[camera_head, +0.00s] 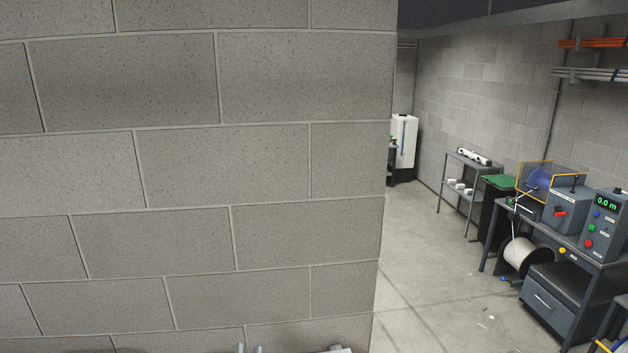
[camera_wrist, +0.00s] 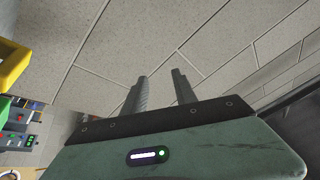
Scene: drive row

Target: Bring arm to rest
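My gripper (camera_wrist: 160,80) shows in the wrist view, its two grey fingers apart with bare block wall visible between them. It is open and holds nothing. In the head view only what look like the two grey fingertips (camera_head: 249,349) show at the bottom edge, in front of the block wall (camera_head: 200,170). The rest of my arm is hidden below that view.
The wall fills the left and middle of the head view. To the right, open floor (camera_head: 430,270) runs back to a grey shelf (camera_head: 463,188). A workbench (camera_head: 560,235) with a control box (camera_head: 604,225) and a white cable reel (camera_head: 527,255) stand at the right.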

